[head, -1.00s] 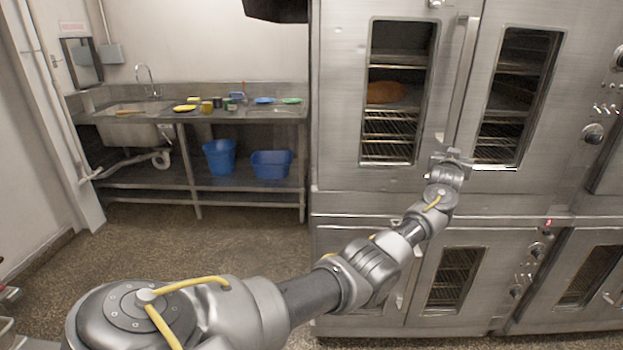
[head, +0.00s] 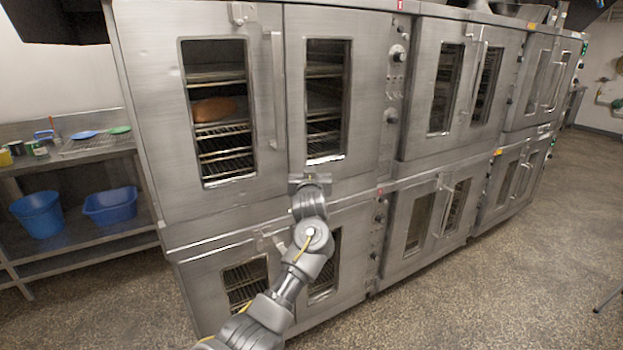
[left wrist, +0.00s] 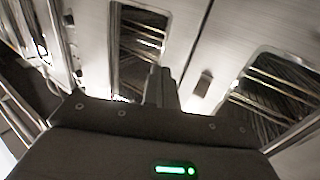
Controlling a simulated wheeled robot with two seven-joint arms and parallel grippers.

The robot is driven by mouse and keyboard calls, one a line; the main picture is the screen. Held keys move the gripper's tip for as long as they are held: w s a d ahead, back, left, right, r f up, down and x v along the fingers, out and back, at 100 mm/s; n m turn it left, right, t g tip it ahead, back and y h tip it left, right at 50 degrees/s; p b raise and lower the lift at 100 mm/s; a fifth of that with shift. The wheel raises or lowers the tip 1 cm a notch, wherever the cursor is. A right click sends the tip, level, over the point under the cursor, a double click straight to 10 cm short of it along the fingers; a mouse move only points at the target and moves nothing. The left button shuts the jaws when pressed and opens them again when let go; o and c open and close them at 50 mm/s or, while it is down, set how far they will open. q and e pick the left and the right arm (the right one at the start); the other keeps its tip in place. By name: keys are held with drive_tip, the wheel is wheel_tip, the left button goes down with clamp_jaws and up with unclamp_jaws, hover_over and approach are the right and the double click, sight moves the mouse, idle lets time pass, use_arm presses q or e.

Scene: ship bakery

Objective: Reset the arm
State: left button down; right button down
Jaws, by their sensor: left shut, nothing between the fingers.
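My left arm reaches up from the bottom of the head view. Its gripper (head: 310,180) is in front of the oven front, just below the right upper window of the nearest oven (head: 265,110). The fingers are small in the head view. In the left wrist view the gripper's dark fingers (left wrist: 161,85) are together, with nothing between them, and oven windows show beyond. My right gripper is in neither view.
The oven doors are closed, and a brown loaf (head: 213,109) sits behind the left upper window. The floor (head: 500,290) at the right is open.

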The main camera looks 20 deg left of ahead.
use_arm(q)
drive_tip(key=s+d+f+m+g+h, duration=0.1)
drive_tip(key=d+f+m+h, duration=0.1)
drive_tip(key=f, duration=1.2)
drive_tip(key=s+d+f+m+g+h, duration=0.1)
drive_tip(key=s+d+f+m+h, duration=0.1)
drive_tip(key=f, duration=1.2)
drive_tip(key=s+a+f+g, duration=0.1)
drive_tip(key=s+f+g, duration=0.1)
drive_tip(key=s+f, duration=0.55)
drive_tip(key=s+a+f+m+g+h, duration=0.15)
drive_tip(key=s+f, duration=0.35)
drive_tip(key=f, duration=0.6)
drive_tip(key=s+f+g, duration=0.2)
drive_tip(key=s+f, duration=0.4)
drive_tip(key=f, duration=0.4)
drive_tip(key=s+a+f+g, duration=0.1)
drive_tip(key=s+f+g, duration=0.1)
drive_tip(key=s+f, duration=0.7)
drive_tip(key=s+a+f+g, duration=0.15)
drive_tip(key=s+f, duration=0.45)
drive_tip(key=s, duration=0.7)
drive_tip(key=s+a+f+g, duration=0.2)
drive_tip(key=s+f, duration=0.1)
drive_tip(key=s, duration=1.3)
drive_tip(key=s+a+f+g, duration=0.1)
drive_tip(key=s+f+g, duration=0.2)
drive_tip(key=s, duration=1.3)
drive_tip(key=shift+a, duration=0.4)
